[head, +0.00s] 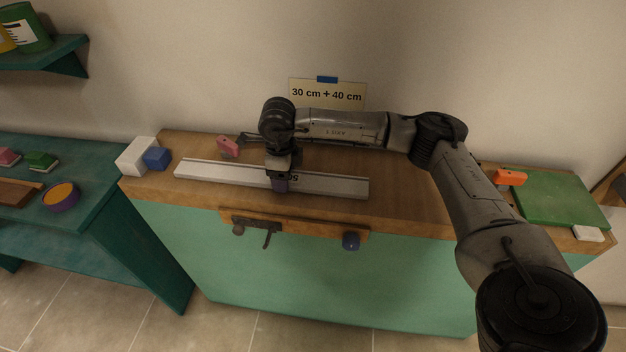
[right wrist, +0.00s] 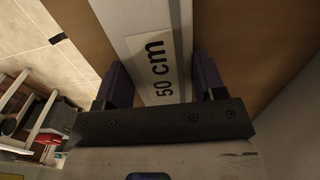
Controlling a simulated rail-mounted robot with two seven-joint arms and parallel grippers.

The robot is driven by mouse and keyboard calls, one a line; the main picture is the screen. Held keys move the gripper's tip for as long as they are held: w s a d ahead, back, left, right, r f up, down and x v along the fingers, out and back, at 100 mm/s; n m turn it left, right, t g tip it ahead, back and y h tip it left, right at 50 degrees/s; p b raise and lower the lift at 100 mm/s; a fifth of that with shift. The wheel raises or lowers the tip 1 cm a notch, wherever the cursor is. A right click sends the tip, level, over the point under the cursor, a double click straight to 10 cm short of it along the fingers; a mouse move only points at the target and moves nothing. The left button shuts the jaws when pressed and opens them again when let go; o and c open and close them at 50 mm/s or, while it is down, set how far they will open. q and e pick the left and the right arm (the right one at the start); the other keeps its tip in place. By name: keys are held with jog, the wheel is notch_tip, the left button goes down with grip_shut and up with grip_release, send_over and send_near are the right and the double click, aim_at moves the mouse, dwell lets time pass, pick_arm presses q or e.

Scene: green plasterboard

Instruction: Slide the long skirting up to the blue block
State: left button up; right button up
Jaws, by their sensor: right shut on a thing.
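The long skirting (head: 225,175) is a pale grey strip lying along the front of the wooden worktop. In the right wrist view the skirting (right wrist: 133,15) carries a "50 cm" label. My right gripper (head: 280,184) is shut on it near its middle, with one purple finger on each long side in the right wrist view (right wrist: 160,82). The blue block (head: 157,159) sits at the worktop's left end, against or close to a white block (head: 136,155). A small gap shows between the skirting's left end and the blue block. My left gripper is not in view.
A pink object (head: 228,147) lies behind the skirting. A wooden rail (head: 300,227) with hooks is on the worktop's front. A green board (head: 560,198) and an orange object (head: 511,177) are at the right. A "30 cm + 40 cm" sign (head: 327,94) hangs on the wall.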

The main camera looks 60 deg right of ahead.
jog(key=shift+w+a+p, duration=0.15)
jog(key=shift+w+a, duration=0.1)
jog(key=shift+w, duration=0.4)
jog(key=shift+w+a+p, duration=0.1)
jog(key=shift+w+a, duration=0.2)
jog(key=shift+w, duration=0.35)
jog(key=shift+w+a+p, duration=0.15)
jog(key=shift+w+a, duration=0.1)
jog(key=shift+w, duration=0.4)
jog(key=shift+s, duration=0.1)
jog(key=o, duration=1.2)
